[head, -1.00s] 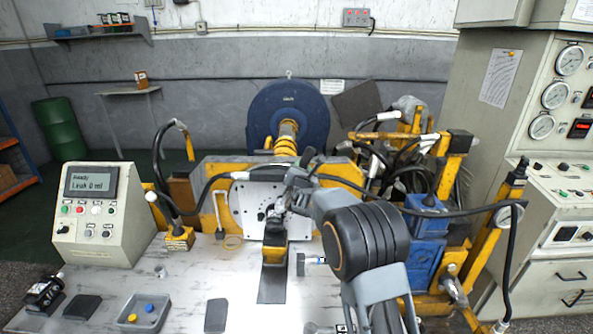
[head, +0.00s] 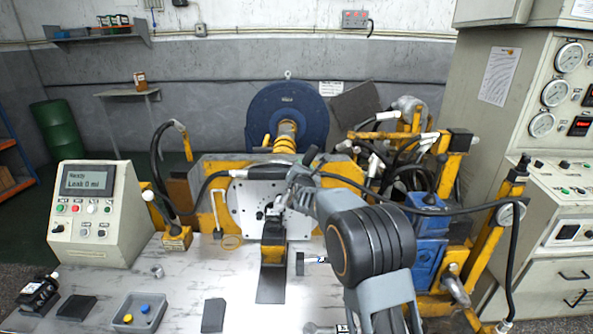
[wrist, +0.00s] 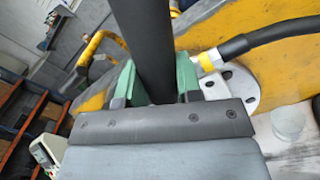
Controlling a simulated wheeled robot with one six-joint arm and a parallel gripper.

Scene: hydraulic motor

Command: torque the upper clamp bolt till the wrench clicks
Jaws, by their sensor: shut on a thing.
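My gripper (head: 300,181) is in front of the yellow test stand, beside the white round mounting plate (head: 236,206). In the wrist view its green-padded jaws (wrist: 152,85) are shut on a thick black bar, the wrench handle (wrist: 143,35). The dark end of the handle (head: 311,155) sticks up above the gripper in the head view. The wrench's head is not visible, and I cannot make out the upper clamp bolt or whether the wrench is on it. The plate also shows at right in the wrist view (wrist: 240,90).
A black hose (head: 345,184) crosses just behind my gripper. A yellow-and-black block (head: 273,240) stands on the bench below it. A control box (head: 90,215) with a small screen stands at left. A grey tray (head: 122,325) with blue and yellow caps sits at front left.

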